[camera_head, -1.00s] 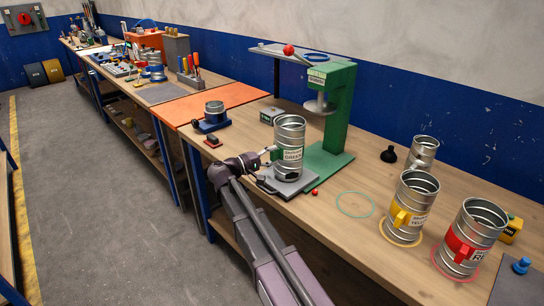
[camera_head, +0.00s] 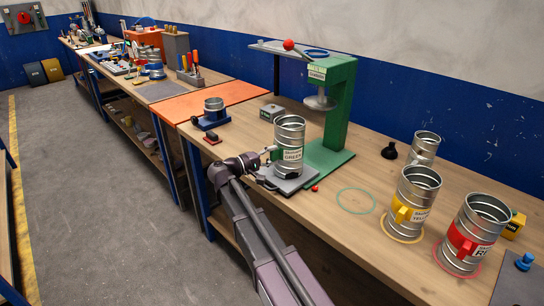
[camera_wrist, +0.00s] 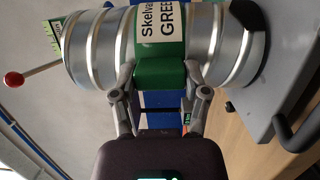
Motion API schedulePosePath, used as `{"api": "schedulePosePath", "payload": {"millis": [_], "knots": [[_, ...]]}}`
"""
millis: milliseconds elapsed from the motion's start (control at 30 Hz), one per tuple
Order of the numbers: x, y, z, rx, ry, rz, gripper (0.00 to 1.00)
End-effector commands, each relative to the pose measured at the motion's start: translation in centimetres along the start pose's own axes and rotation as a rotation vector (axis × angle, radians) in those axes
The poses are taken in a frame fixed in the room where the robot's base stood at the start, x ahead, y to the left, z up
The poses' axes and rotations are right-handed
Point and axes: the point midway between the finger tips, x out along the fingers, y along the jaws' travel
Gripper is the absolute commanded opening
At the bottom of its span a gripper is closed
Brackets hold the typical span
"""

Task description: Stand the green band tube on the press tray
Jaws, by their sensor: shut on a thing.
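The green band tube (camera_head: 289,148) is a ribbed metal cylinder with a green band, a green handle and a label reading GREEN. It stands upright on, or just over, the grey press tray (camera_head: 308,183) in front of the green press (camera_head: 343,100). I cannot tell whether its base touches the tray. My gripper (camera_head: 262,163) is at the tube's left side, shut on its green handle. In the wrist view the tube (camera_wrist: 205,45) lies sideways in the picture, with both fingers on the green handle (camera_wrist: 160,80). The press tray (camera_wrist: 255,95) shows at the right there.
A yellow tube (camera_head: 418,190) and a red tube (camera_head: 475,225) stand on coloured rings at the right, with a plain tube (camera_head: 424,148) behind. An empty green ring (camera_head: 356,201) lies on the bench. A red ball (camera_head: 315,188) is beside the tray.

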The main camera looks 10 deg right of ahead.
Motion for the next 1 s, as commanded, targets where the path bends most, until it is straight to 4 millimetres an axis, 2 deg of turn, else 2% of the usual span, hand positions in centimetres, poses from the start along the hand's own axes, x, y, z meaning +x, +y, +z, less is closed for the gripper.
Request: {"api": "schedulePosePath", "payload": {"millis": [300, 333, 433, 1000], "knots": [[-0.01, -0.60, 0.00, 0.000, 0.000, 0.002, 0.00], [-0.01, -0.50, 0.00, 0.000, 0.000, 0.002, 0.68], [-0.01, -0.48, 0.01, 0.000, 0.000, 0.001, 0.98], [-0.27, -0.53, -0.01, 0.000, 0.000, -0.001, 1.00]]}}
